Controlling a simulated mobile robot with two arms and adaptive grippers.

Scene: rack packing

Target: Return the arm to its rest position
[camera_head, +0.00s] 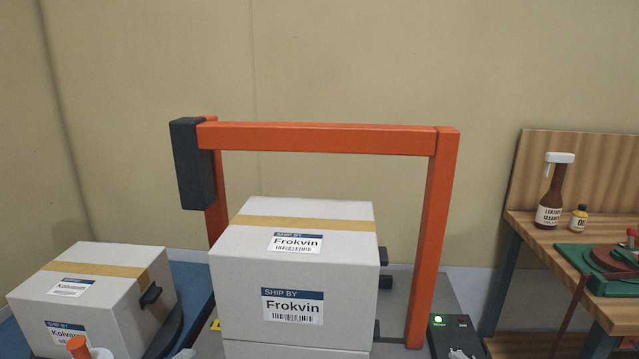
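A white box labelled "Frokvin" (235,272) with a tan tape strip stands upright inside the orange arch. It rests on another white surface (290,350), which looks like a second box cut off by the lower edge. A white box labelled "Kolvan" or similar (115,310) sits at the lower left, turned at an angle. What the grippers hold, if anything, is hidden.
The orange arch (330,138) carries a dark block (190,163) at its upper left. A dark control box (455,335) shows a green light. At right, a wooden bench (520,222) holds a brown spray bottle (551,200), a small yellow bottle (578,217) and a green tool (575,257).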

